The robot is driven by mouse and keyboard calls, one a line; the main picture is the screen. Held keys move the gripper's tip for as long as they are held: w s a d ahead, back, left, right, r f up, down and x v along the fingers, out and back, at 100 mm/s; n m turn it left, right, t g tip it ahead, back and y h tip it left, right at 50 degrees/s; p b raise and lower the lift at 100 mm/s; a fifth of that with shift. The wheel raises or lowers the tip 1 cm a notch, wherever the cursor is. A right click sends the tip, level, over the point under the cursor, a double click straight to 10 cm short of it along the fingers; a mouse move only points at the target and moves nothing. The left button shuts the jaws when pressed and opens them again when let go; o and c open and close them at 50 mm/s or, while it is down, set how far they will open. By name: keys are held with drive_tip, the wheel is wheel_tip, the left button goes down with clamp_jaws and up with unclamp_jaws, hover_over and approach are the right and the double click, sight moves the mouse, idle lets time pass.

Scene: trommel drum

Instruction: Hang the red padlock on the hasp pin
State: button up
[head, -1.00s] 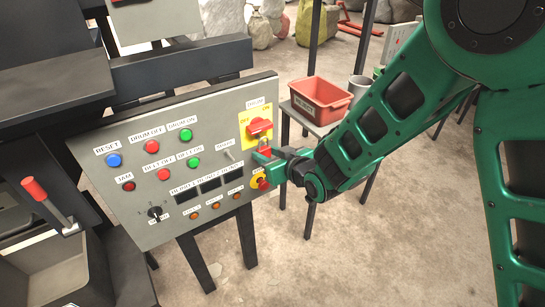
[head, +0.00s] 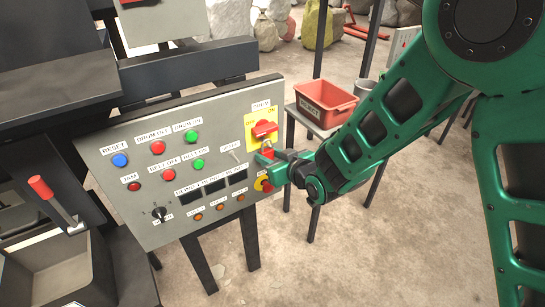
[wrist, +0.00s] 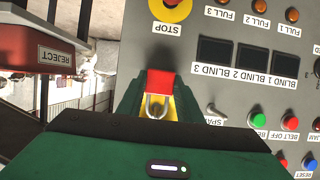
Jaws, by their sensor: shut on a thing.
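The red padlock (wrist: 159,82) is between the green fingertips of my gripper (wrist: 157,98) in the wrist view, with its pale metal shackle toward the camera. In the head view the padlock (head: 267,150) shows as a small red patch just under the red rotary switch (head: 264,129) on its yellow plate. My gripper (head: 268,158) is shut on the padlock, close in front of the grey control panel (head: 215,130). I cannot pick out the hasp pin clearly, nor tell whether the shackle is around it.
The red stop button (head: 264,184) on its yellow ring sits just below my gripper, also in the wrist view (wrist: 171,3). Several buttons and a toggle (head: 236,156) lie to the left. A red reject bin (head: 325,101) stands on a table behind, right of the panel.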

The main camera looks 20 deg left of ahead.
drive_tip(key=o, duration=1.2)
drive_tip(key=v, duration=1.1)
drive_tip(key=w+d+m+g+h, duration=0.1)
drive_tip(key=w+d+m+h, duration=0.15)
drive_tip(key=d, duration=0.85)
drive_tip(key=w+d+r+m+h, duration=0.1)
drive_tip(key=d+m+h, duration=0.15)
drive_tip(key=d, duration=0.85)
drive_tip(key=w+d+m+g+h, duration=0.15)
drive_tip(key=d+h, duration=0.25)
drive_tip(key=d, duration=0.7)
drive_tip(key=s+d+r+m+g+h, duration=0.25)
drive_tip(key=s+d+m, duration=0.25)
drive_tip(key=s+d, duration=1)
drive_tip(key=s+d+r+m+g+y, duration=0.1)
drive_tip(key=s+d, duration=0.5)
drive_tip(key=s, duration=0.6)
drive_tip(key=r+m+g, duration=0.1)
drive_tip(key=m+g, duration=0.1)
drive_tip(key=m, duration=0.1)
drive_tip(key=shift+m+g, duration=0.35)
drive_tip(key=shift+g, duration=0.05)
